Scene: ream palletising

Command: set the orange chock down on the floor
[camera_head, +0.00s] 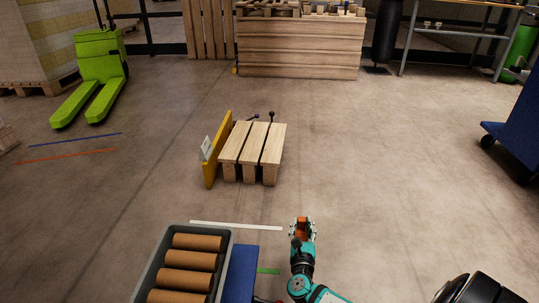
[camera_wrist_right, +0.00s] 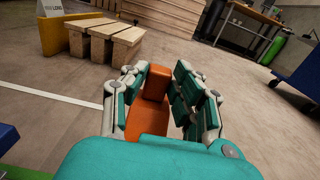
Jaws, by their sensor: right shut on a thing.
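The orange chock (camera_head: 302,226) is between the fingers of my right gripper (camera_head: 302,228), low in the middle of the head view. In the right wrist view the chock (camera_wrist_right: 148,118) shows as an orange block with a raised end, and the fingers of my right gripper (camera_wrist_right: 162,100) are closed on both its sides. The floor (camera_head: 390,180) is bare grey concrete around and beyond the gripper. I cannot tell whether the chock touches the floor. My left gripper is not in view.
A small wooden pallet (camera_head: 252,148) with a yellow board (camera_head: 217,150) stands ahead. A grey crate (camera_head: 225,262) of brown rolls is at lower left, beside a blue surface (camera_head: 242,270). A green pallet truck (camera_head: 98,70) is far left, a blue cart (camera_head: 518,125) right.

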